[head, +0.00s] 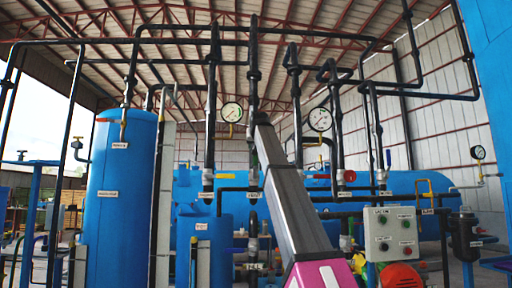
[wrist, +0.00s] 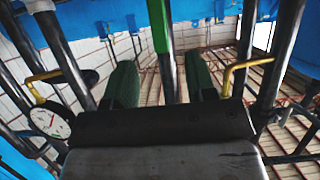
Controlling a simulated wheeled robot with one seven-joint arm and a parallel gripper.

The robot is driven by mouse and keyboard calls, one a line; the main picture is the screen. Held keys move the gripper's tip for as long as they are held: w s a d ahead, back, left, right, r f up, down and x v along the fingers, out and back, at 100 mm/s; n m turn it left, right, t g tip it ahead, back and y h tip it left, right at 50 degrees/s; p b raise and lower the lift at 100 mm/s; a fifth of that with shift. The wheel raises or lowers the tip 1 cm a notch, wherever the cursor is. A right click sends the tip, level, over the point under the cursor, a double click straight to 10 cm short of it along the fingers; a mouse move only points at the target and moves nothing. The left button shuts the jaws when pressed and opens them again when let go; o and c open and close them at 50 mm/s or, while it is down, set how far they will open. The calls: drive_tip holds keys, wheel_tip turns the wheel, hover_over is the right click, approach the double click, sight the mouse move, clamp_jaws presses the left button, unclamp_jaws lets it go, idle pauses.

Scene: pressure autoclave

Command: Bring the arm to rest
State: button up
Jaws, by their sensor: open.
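My arm rises from the bottom middle of the head view as a long grey link with a pink part at its base. It leans up and to the left, in front of the pipes. My gripper cannot be made out in the head view. In the wrist view my gripper (wrist: 160,78) shows as two dark green fingers, set well apart. Nothing is seen held between them. A bright green post and a dark pipe show behind the gap.
In the wrist view, yellow handles (wrist: 245,66), dark pipes and a gauge (wrist: 50,121) surround the fingers. The head view shows a blue tank (head: 120,200), pressure gauges (head: 320,119), a control box (head: 393,234) and a large horizontal blue vessel (head: 425,187). Vertical pipes crowd the middle.

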drive_tip(key=s+d+f+g, duration=0.1)
drive_tip(key=d+f+g, duration=0.15)
drive_tip(key=f, duration=2.65)
drive_tip(key=s+d+f+g, duration=0.2)
drive_tip(key=f+g, duration=0.2)
drive_tip(key=f, duration=2.6)
drive_tip(key=s+d+f+g, duration=0.2)
drive_tip(key=s+f, duration=0.8)
drive_tip(key=f, duration=0.5)
drive_tip(key=s+d+f+g, duration=0.2)
drive_tip(key=s+f, duration=0.8)
drive_tip(key=f, duration=0.5)
drive_tip(key=s+d+f+g, duration=0.1)
drive_tip(key=s+f+g, duration=0.2)
drive_tip(key=s+f, duration=0.7)
drive_tip(key=s, duration=0.4)
drive_tip(key=shift+f, duration=0.25)
